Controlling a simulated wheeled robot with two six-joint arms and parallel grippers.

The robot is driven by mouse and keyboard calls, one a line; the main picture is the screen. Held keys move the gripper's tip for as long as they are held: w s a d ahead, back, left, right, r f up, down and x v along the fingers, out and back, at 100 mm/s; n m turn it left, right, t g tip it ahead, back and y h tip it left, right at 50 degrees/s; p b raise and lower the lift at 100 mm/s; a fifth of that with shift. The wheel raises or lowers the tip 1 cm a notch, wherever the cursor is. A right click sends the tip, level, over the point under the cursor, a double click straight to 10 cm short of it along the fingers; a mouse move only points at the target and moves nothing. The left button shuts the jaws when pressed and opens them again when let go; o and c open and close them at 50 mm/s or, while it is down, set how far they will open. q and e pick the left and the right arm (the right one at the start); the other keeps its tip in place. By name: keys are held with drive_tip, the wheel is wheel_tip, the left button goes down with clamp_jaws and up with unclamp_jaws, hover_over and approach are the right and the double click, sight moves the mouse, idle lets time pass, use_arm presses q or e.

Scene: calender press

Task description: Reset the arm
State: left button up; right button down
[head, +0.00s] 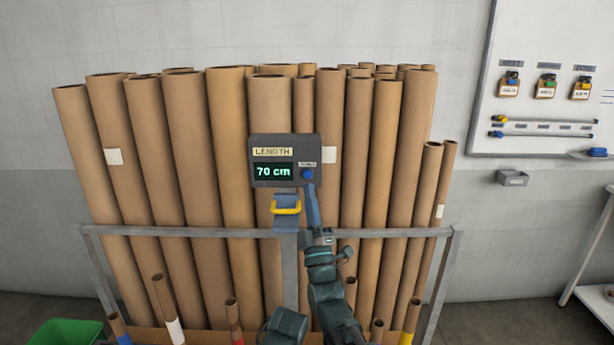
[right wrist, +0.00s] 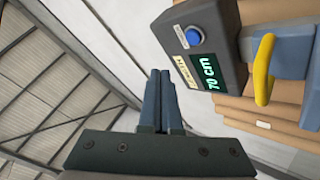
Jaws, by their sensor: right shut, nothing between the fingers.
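My right gripper (head: 311,190) reaches up in front of the tube rack in the head view. Its fingers are shut with nothing between them, and in the right wrist view the fingertips (right wrist: 161,75) lie side by side. Just above the tips in the head view is the grey length box (head: 264,181), with a blue button (head: 308,174) and a display reading 70 cm. In the right wrist view the box (right wrist: 232,50) and button (right wrist: 194,36) are to the right of the fingers, with a visible gap. My left gripper is not in view.
Tall cardboard tubes (head: 195,140) stand in a grey metal rack (head: 180,232). A yellow handle (head: 286,210) sits below the box. A green bin (head: 66,333) is at the lower left. A whiteboard (head: 545,40) with tags and markers hangs at the right, above a small grey tray (head: 512,177).

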drive_tip(key=w+d+f+m+g+h, duration=0.1)
drive_tip(key=w+d+f+m+g, duration=0.1)
drive_tip(key=w+f+g, duration=0.3)
drive_tip(key=d+f+m+g+h, duration=0.1)
drive_tip(key=f+g, duration=0.1)
drive_tip(key=f, duration=0.5)
drive_tip(key=s+d+f+m+g+h, duration=0.1)
drive_tip(key=s+d+f+m+g, duration=0.2)
drive_tip(key=f, duration=0.5)
drive_tip(key=s+d+f+m+g+h, duration=0.1)
drive_tip(key=d+f+m+g, duration=0.15)
drive_tip(key=f+g, duration=0.4)
drive_tip(key=s+d+f+m+g+h, duration=0.1)
drive_tip(key=s+d+f+m+g, duration=0.3)
drive_tip(key=s, duration=0.6)
drive_tip(key=s+d+f+m+g+h, duration=0.1)
drive_tip(key=s+d+f+m+g, duration=0.15)
drive_tip(key=s+f+g, duration=0.4)
drive_tip(key=s+a+n, duration=0.4)
drive_tip(key=s+a, duration=0.4)
drive_tip(key=a, duration=0.1)
drive_tip(key=shift+a+f+h, duration=0.15)
drive_tip(key=shift+a+h, duration=0.15)
drive_tip(key=shift+h, duration=0.1)
